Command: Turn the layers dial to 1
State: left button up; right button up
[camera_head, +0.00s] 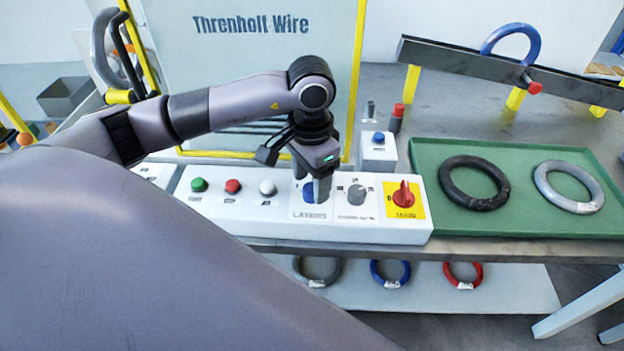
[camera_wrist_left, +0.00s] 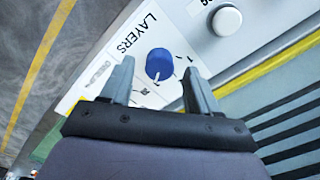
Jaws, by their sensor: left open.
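The blue layers dial (camera_head: 308,193) sits on the white control panel (camera_head: 262,216), above the printed word LAYERS. In the head view it is partly hidden by my left gripper (camera_head: 316,190), which points down over it. In the left wrist view the dial (camera_wrist_left: 159,64) lies just ahead of and between the two spread fingers of my left gripper (camera_wrist_left: 158,85). The fingers look apart from the dial. A white pointer mark on the dial faces toward the gripper. A printed 1 stands beside the dial near the right finger. My right gripper is out of view.
Green (camera_head: 199,184), red (camera_head: 233,186) and white (camera_head: 267,188) buttons lie left of the dial. A grey knob (camera_head: 356,194) and a red switch on a yellow plate (camera_head: 403,195) lie right. A green tray (camera_head: 520,226) holds two coils. A clear panel stands behind.

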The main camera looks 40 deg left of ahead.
pick_arm(q)
jog(key=shift+f, duration=0.65)
jog(key=c, duration=1)
jog(key=shift+c, duration=0.2)
